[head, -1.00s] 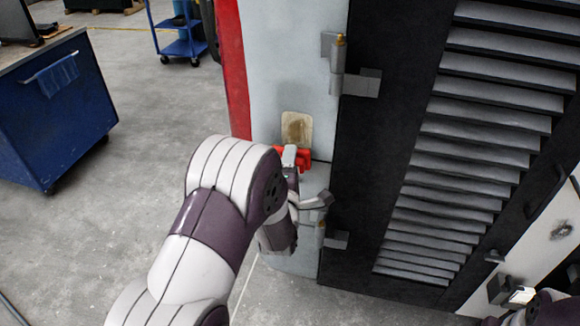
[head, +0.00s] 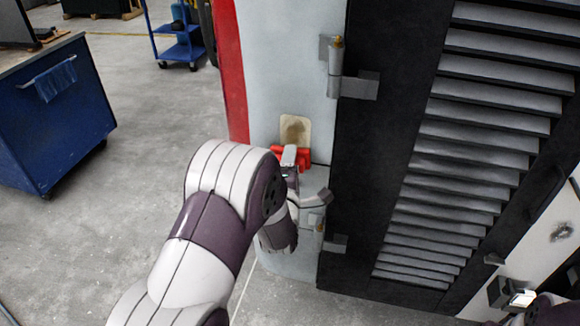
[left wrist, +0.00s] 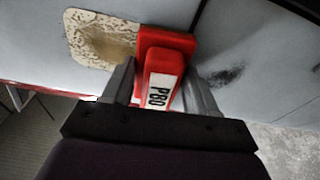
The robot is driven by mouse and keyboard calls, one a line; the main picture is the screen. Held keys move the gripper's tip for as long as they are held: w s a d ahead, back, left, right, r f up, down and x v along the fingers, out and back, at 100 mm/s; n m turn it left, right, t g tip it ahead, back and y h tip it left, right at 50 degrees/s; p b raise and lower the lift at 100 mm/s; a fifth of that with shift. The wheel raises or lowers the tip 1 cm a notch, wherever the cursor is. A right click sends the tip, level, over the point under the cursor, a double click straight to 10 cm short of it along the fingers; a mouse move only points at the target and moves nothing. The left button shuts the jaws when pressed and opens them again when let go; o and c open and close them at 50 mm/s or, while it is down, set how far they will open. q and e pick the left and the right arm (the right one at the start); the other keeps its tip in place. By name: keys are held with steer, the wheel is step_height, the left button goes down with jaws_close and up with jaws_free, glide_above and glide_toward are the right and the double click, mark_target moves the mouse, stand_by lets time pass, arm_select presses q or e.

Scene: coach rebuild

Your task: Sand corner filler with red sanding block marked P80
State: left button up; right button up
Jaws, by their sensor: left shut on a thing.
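The red sanding block (left wrist: 163,65) carries a white P80 label and sits between the fingers of my left gripper (left wrist: 160,88), which is shut on it. In the head view the red block (head: 305,154) shows just beyond my left gripper (head: 291,160), at the lower edge of the filler. The tan corner filler patch (head: 295,130) is on the pale coach corner panel. It also shows in the left wrist view (left wrist: 98,40), blotchy, with a browner area beside the block. The block overlaps the filler's edge; whether it presses on the surface I cannot tell.
A black louvred door (head: 460,150) with grey hinges (head: 355,84) stands right of the corner panel. A red stripe (head: 230,70) runs along the panel's left. A dark scuff (left wrist: 226,75) lies beside the block. A blue cabinet (head: 55,120) stands left, with open floor between.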

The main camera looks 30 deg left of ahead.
mark_target(293, 130)
arm_select(q)
steer(key=shift+w+a, duration=0.1)
steer(key=shift+w, duration=0.2)
steer(key=shift+s+r+p, duration=0.15)
steer(key=shift+r+p, duration=0.95)
steer(key=shift+r, duration=0.9)
step_height(293, 130, up, 3)
steer(key=shift+r+p, duration=0.1)
steer(key=shift+p, duration=0.85)
steer(key=shift+w+r+p, duration=0.2)
steer(key=shift+r+p, duration=0.8)
steer(key=shift+r, duration=1.15)
steer(key=shift+f+b, duration=0.25)
steer(key=shift+b, duration=0.3)
step_height(293, 130, down, 4)
steer(key=b, duration=0.4)
steer(key=shift+s+r, duration=0.1)
steer(key=shift+r, duration=0.05)
